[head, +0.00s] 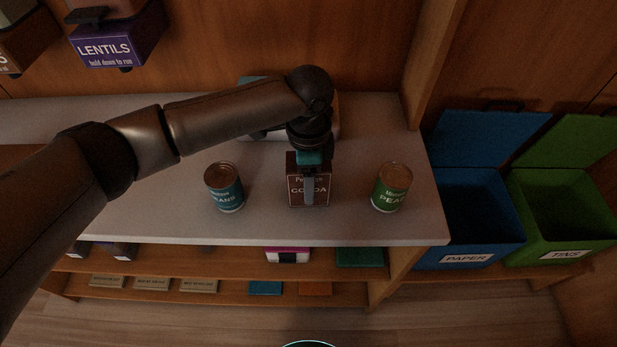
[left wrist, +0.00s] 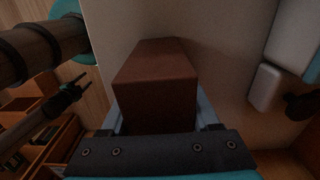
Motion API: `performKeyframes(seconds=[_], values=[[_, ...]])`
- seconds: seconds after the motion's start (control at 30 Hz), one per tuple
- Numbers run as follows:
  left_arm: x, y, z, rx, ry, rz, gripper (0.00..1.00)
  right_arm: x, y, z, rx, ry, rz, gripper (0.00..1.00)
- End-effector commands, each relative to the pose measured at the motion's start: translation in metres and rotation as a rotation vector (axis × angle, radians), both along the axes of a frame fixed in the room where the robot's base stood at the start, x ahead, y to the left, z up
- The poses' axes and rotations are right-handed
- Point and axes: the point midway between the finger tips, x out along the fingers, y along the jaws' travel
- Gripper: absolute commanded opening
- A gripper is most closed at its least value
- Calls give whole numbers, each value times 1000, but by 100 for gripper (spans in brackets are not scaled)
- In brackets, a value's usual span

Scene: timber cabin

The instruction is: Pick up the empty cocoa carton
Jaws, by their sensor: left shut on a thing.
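The cocoa carton (head: 296,192) is a brown box with a white-edged "COCOA" label. It stands upright on the grey counter (head: 262,222), between two cans. My left gripper (head: 309,185) reaches down over it from above and is shut on it, with one finger across the label. In the left wrist view the plain brown carton (left wrist: 155,72) fills the space between the two fingers.
A blue bean can (head: 225,190) stands left of the carton, a green pea can (head: 390,190) right of it. Open blue PAPER (head: 467,258) and green TINS (head: 566,254) bins stand at the right. A lentil dispenser (head: 115,45) hangs upper left. Shelves run below the counter.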

Motion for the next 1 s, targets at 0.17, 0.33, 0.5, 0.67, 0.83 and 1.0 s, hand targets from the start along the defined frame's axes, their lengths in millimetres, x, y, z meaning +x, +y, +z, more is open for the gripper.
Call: performKeyframes(seconds=[0.17, 0.33, 0.5, 0.67, 0.83, 1.0], values=[[0, 0, 0, 0, 0, 0, 21, -1, 0, 0, 1, 1, 0, 50], [0, 0, 0, 0, -1, 0, 8, -1, 0, 0, 1, 2, 0, 50], [0, 0, 1, -1, -1, 0, 8, -1, 0, 0, 0, 3, 0, 50], [1, 0, 15, -1, -3, 0, 8, -2, 0, 4, 0, 3, 0, 50], [1, -1, 54, -3, -5, -2, 8, -2, 1, 12, 0, 3, 1, 50], [1, -1, 105, -3, -4, -1, 8, -2, 1, 22, 0, 3, 1, 50]])
